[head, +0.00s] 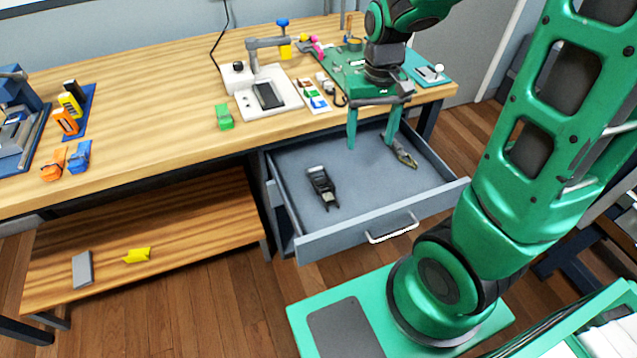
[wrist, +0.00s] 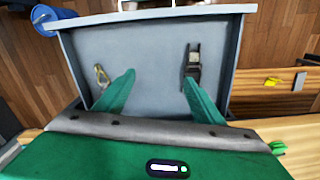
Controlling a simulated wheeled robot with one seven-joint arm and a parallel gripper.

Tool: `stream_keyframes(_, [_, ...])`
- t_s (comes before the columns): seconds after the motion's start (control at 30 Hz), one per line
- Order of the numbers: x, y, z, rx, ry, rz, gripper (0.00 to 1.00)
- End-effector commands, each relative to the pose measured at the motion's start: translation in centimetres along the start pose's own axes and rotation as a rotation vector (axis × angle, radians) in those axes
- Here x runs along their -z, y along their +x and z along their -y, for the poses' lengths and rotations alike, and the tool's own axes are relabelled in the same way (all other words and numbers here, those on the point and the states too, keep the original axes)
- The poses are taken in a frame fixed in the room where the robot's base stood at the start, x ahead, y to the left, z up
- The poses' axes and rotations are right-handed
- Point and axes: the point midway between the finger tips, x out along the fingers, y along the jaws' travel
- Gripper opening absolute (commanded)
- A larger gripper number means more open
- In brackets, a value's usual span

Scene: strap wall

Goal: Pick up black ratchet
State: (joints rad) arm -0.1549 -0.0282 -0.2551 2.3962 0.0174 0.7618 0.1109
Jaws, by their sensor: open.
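The black ratchet (head: 322,187) lies flat in the open grey drawer (head: 365,220), in its left half in the head view. In the wrist view my gripper (wrist: 158,85) shows both green fingers wide apart over the drawer floor.
Yellow-handled pliers (head: 403,155) lie in the drawer's right part. The drawer walls and front handle (head: 393,231) surround the ratchet. The drawer's middle floor is clear.

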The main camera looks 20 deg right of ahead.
Motion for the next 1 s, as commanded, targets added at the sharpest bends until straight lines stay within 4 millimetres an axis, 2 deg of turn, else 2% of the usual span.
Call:
stream_keyframes(0.03, [1.0, 1.3, 1.9, -0.003, -0.038, 0.006, 0.62])
stream_keyframes(0.1, [2.2, 2.7, 4.1, -0.002, -0.076, 0.005, 0.62])
stream_keyframes(0.2, [3.3, 4.5, 6.8, 0.001, -0.121, 0.003, 0.62])
stream_keyframes(0.33, [4.1, 6.0, 9.2, 0.005, -0.159, 0.001, 0.62])
stream_keyframes(0.5, [4.4, 7.5, 10.4, 0.006, -0.176, 0.0, 0.62])
stream_keyframes(0.8, [4.4, 11.5, 10.5, 0.006, -0.177, 0.001, 0.62])
stream_keyframes(1.0, [4.4, 12.6, 10.5, 0.006, -0.176, 0.0, 0.62])
